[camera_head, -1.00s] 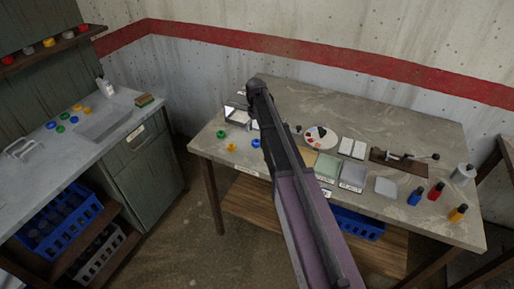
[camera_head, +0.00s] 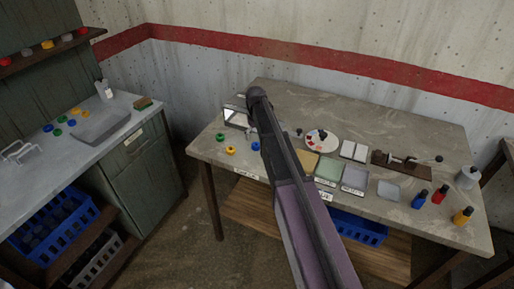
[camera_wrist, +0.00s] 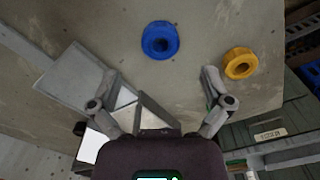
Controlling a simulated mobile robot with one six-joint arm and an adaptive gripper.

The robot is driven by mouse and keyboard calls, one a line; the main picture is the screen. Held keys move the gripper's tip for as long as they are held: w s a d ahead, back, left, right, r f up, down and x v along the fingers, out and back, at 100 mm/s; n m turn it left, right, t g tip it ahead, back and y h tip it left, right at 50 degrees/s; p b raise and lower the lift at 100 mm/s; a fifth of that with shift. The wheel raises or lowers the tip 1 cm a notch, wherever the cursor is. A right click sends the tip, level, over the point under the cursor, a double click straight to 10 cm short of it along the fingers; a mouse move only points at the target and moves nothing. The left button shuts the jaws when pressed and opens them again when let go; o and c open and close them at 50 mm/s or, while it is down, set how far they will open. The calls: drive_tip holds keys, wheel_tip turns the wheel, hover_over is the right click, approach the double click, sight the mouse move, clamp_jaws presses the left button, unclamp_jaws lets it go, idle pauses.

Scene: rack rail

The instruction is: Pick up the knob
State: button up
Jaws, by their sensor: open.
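I cannot tell which piece the task calls the knob. Ring-shaped pieces lie on the grey table (camera_head: 330,95). In the wrist view a blue ring (camera_wrist: 160,40) lies ahead of my gripper (camera_wrist: 161,75), left of a yellow ring (camera_wrist: 240,63). A sliver of green shows behind the right finger. In the head view are a green ring (camera_head: 220,137) and a yellow ring (camera_head: 231,151); the blue ring (camera_head: 255,146) is partly visible beside my arm. My gripper is open, its fingers wide apart with nothing between them. In the head view my arm hides most of it.
A mirror-like box (camera_head: 236,117) stands near the table's left end. A paint palette (camera_head: 321,140), flat trays (camera_head: 328,169), a lever device (camera_head: 400,163) and several bottles (camera_head: 439,194) fill the middle and right. The table's back is clear. A counter (camera_head: 60,165) stands at left.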

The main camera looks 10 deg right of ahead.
sight(256, 144)
drive_tip(key=shift+s+f+b, duration=0.1)
drive_tip(key=shift+f+b, duration=2.25)
drive_tip(key=shift+f, duration=0.15)
drive_tip(key=c, duration=1.3)
